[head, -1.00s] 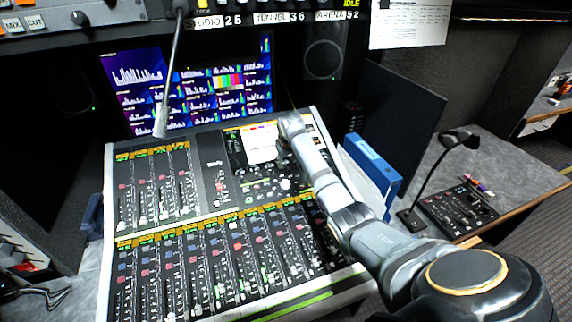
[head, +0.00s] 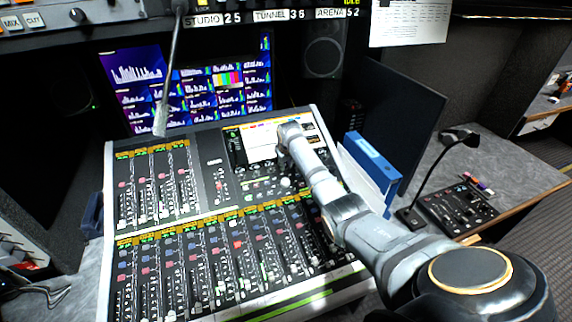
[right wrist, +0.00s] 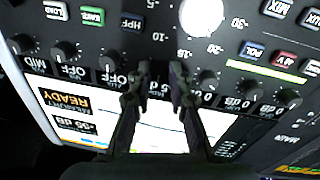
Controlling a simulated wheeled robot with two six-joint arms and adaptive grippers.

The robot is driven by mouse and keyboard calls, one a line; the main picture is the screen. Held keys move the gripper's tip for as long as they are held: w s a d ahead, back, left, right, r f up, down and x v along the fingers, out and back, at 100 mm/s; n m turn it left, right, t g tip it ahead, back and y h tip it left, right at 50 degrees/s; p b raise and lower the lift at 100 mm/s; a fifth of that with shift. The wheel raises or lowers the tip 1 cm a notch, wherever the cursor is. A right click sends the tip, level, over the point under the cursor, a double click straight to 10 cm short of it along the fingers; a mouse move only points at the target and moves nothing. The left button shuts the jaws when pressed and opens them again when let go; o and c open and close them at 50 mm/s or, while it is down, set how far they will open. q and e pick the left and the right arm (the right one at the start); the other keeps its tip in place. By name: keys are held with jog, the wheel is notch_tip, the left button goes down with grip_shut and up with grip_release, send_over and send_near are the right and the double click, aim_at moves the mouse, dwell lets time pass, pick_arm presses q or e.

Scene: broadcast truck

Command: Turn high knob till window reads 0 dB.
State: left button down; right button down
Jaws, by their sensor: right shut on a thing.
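My right gripper (right wrist: 161,76) is at the mixing console's knob row. Its two dark fingers point at the panel and are shut on a small dark knob, mostly hidden between them; its label is covered. The small window by that knob (right wrist: 160,88) is partly covered by the fingers; a "5" seems to show, but I cannot read the full value. Windows to the right read about 0 dB (right wrist: 240,102); two on the left read OFF (right wrist: 72,73). In the head view the right arm reaches over the console (head: 212,215) to its upper right. My left gripper is out of view.
Neighbouring knobs (right wrist: 208,78) and (right wrist: 110,60) sit close on both sides of the fingers. A lit screen (right wrist: 70,108) lies beside the row. A blue binder (head: 372,160) stands right of the console.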

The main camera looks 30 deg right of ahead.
jog(key=shift+m, duration=0.3)
jog(key=shift+m+p, duration=0.65)
jog(key=shift+m, duration=0.25)
jog(key=shift+w+m+p, duration=0.1)
jog(key=shift+m+p, duration=0.35)
jog(key=shift+m, duration=1.15)
jog(key=c, duration=1.2)
grip_release()
jog(key=v, duration=1.2)
jog(key=shift+w+d+r, duration=0.1)
jog(key=shift+w+d, duration=0.05)
jog(key=shift+w, duration=0.05)
